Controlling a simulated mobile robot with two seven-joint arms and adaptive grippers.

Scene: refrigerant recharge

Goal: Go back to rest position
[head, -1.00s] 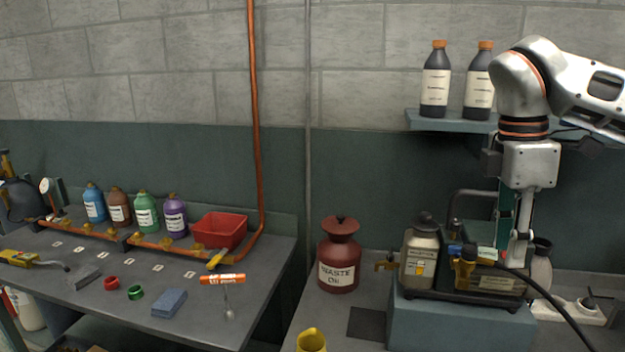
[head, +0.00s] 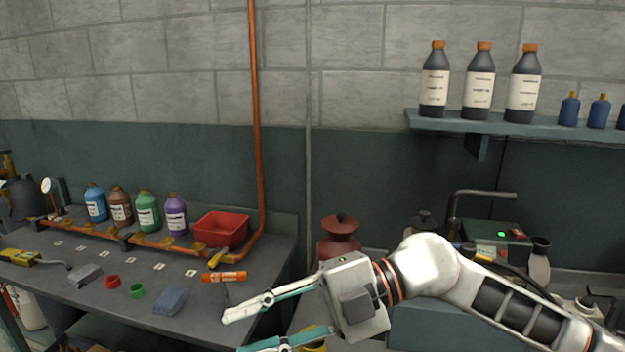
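My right arm reaches in from the lower right of the head view. My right gripper (head: 256,328) points left, with its two teal-and-white fingers spread apart and nothing between them. It is in front of the gap between the two benches. The recharge machine (head: 492,238) with a lit green light stands on the right bench, partly hidden behind my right arm. The red waste oil container (head: 340,232) shows only its upper part above my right gripper. My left gripper is not in view.
The left bench (head: 215,289) holds coloured bottles (head: 147,211), a red bin (head: 220,229), an orange tube (head: 224,277), a blue sponge (head: 170,300) and red and green rings. Dark bottles (head: 478,85) stand on the wall shelf (head: 450,122). A yellow object (head: 312,341) is partly hidden beneath my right gripper.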

